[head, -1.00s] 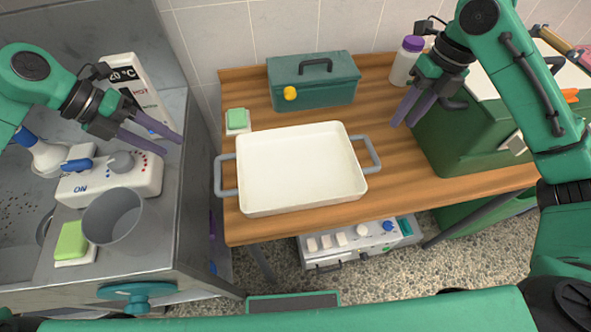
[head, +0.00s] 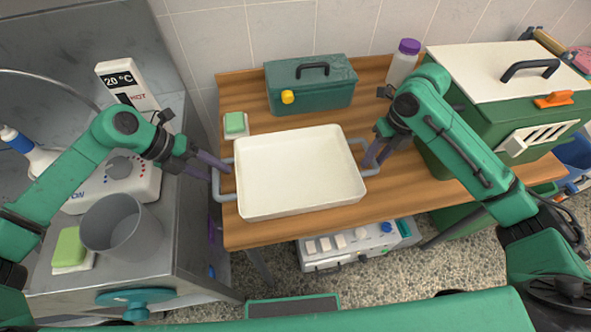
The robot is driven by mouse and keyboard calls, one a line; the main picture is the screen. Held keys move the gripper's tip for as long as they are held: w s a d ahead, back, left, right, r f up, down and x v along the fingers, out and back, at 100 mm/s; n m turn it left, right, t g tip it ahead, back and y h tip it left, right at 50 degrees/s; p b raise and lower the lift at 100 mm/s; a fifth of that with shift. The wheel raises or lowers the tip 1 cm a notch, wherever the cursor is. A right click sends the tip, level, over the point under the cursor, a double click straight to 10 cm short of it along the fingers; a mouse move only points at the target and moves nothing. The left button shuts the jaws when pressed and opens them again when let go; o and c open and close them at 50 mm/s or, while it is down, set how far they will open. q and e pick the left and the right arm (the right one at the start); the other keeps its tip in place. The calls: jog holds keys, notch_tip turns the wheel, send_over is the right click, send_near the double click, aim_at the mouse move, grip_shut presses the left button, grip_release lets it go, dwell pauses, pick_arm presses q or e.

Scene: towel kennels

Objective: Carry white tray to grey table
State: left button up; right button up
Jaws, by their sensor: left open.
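The white tray (head: 300,207) is an empty, shallow rectangular tray with grey handles on its left and right ends. It lies flat on the wooden table (head: 270,234). My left gripper (head: 226,172) is open, with its fingers at the left handle (head: 222,193). My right gripper (head: 368,165) is at the right handle (head: 372,171); its fingers overlap the handle and I cannot tell whether they grip it.
A green toolbox (head: 311,93) stands behind the tray, a green sponge (head: 234,122) at back left. A white bottle (head: 403,65) and a large green crate (head: 500,90) stand right. A grey metal sink counter (head: 150,262) with a grey cup (head: 120,228) is left.

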pick_arm(q)
jog(key=shift+d+f, duration=0.35)
jog(key=shift+f, duration=0.15)
pick_arm(e)
jog(key=shift+f, duration=0.6)
pick_arm(q)
jog(key=c, duration=0.7)
pick_arm(e)
grip_shut()
pick_arm(q)
grip_shut()
jog(key=shift+w+a+r, duration=0.1)
pick_arm(e)
jog(key=shift+r, duration=0.1)
